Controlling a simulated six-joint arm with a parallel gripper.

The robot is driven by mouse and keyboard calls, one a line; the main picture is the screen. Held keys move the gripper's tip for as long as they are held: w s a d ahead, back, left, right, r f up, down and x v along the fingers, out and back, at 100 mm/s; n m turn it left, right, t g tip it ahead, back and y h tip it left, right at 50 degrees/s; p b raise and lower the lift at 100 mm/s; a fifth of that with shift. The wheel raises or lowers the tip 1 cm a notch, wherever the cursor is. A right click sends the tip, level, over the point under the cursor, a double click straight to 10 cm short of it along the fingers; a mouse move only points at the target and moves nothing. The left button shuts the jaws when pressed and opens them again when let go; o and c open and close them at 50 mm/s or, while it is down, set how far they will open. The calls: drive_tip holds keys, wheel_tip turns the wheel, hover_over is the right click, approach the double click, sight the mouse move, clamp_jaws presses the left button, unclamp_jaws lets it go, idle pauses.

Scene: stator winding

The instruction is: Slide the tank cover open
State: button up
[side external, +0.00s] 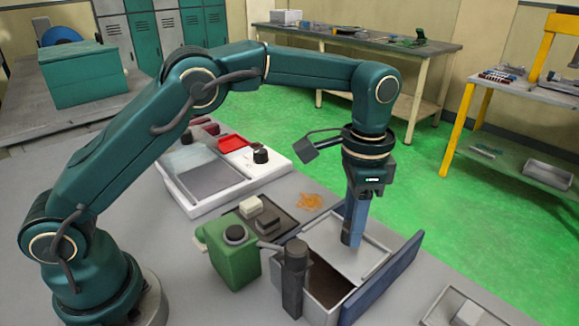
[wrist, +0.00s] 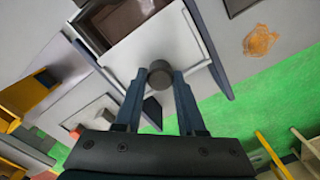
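The tank (side external: 318,303) is a grey open-topped box with a blue panel along its right side. Its pale flat cover (side external: 338,238) lies over the far part, leaving a dark opening at the near end. The opening (wrist: 112,18) and cover (wrist: 165,42) also show in the wrist view. My gripper (side external: 352,238) points down onto the cover. In the wrist view its two fingers (wrist: 161,78) stand on either side of a dark round knob (wrist: 160,72) on the cover and appear to press on it. In the side view, the fingers hide the knob.
A green machine (side external: 233,252) and a dark grey post (side external: 293,275) stand left of the tank. A dark tray with blocks (side external: 283,226) and an orange wire coil (side external: 310,201) lie behind. A white-framed panel (side external: 205,182) sits farther back. A small pale tray (side external: 470,309) is at right.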

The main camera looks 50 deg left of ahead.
drive_tip(key=o, duration=0.4)
drive_tip(key=shift+r, duration=0.1)
drive_tip(key=shift+r, duration=2.55)
